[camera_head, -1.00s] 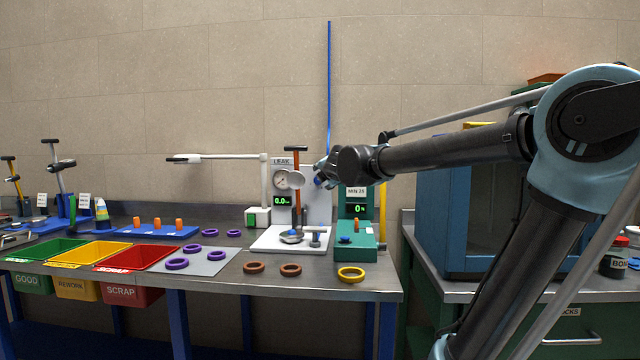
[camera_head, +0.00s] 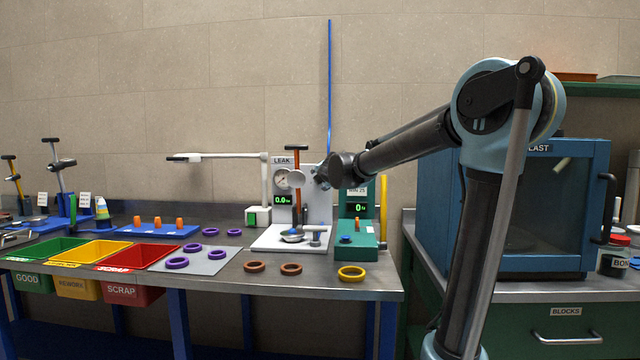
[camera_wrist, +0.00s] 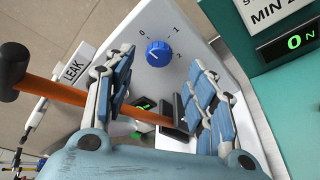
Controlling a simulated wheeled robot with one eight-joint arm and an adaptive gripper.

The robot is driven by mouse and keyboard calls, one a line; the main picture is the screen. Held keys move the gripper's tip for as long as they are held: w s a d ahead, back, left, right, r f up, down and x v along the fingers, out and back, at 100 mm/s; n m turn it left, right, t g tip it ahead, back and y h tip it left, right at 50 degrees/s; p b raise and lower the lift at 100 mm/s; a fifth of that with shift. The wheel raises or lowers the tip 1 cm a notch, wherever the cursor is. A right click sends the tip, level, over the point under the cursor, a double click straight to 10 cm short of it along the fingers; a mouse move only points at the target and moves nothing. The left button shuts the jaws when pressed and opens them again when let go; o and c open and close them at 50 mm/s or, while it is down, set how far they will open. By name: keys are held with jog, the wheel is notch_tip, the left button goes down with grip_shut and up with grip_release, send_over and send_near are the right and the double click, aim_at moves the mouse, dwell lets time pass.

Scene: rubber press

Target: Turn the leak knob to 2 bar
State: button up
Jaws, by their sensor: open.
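The blue leak knob (camera_wrist: 158,53) sits on the white face of the leak tester (camera_wrist: 190,25), with the marks 0, 1 and 2 around it. I cannot make out where its pointer stands. My gripper (camera_wrist: 160,76) is open, its blue-padded fingers on either side of the knob's line in the wrist view and apart from it. In the head view my gripper (camera_head: 321,176) is at the upper right of the leak tester (camera_head: 318,212) and hides the knob. The tester's round gauge (camera_head: 281,181) stands above a green display (camera_head: 283,200) reading 0.0.
An orange-handled lever (camera_wrist: 55,90) stands left of the knob, passing behind my left finger. The green tester (camera_head: 357,230) stands close on the right, its display (camera_wrist: 290,42) reading 0. A lamp arm (camera_head: 215,157) and a blue cabinet (camera_head: 540,210) flank the area.

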jog(key=x, duration=0.6)
jog(key=shift+w, duration=0.25)
jog(key=c, duration=1.1)
